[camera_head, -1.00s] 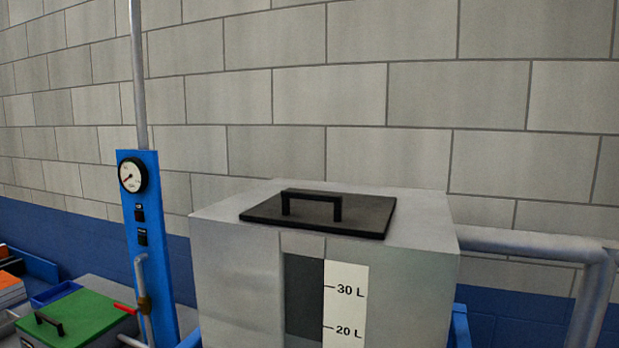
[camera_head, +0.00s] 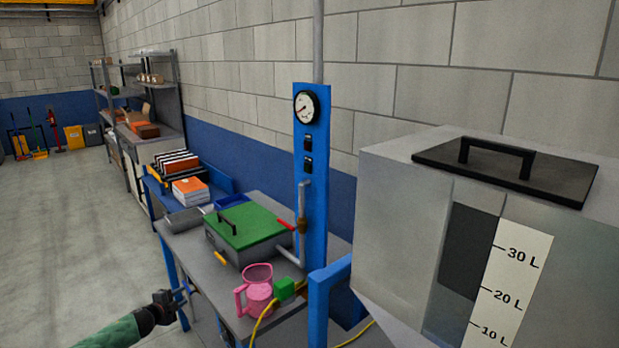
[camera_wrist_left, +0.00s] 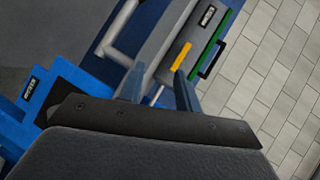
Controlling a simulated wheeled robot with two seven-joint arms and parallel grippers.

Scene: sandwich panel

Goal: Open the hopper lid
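The hopper (camera_head: 405,215) is a grey metal box at the right of the head view, with a dark level window and a litre scale. Its black lid (camera_head: 560,180) lies flat on top, closed, with a black bar handle (camera_head: 497,149) standing up from it. My left gripper (camera_head: 187,297) is low and left in the head view, far from the lid and lower than it, beside the bench's front edge. My right gripper is out of view.
A blue gauge post (camera_head: 311,190) rises between bench and hopper. The floor (camera_head: 70,230) at left is clear.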

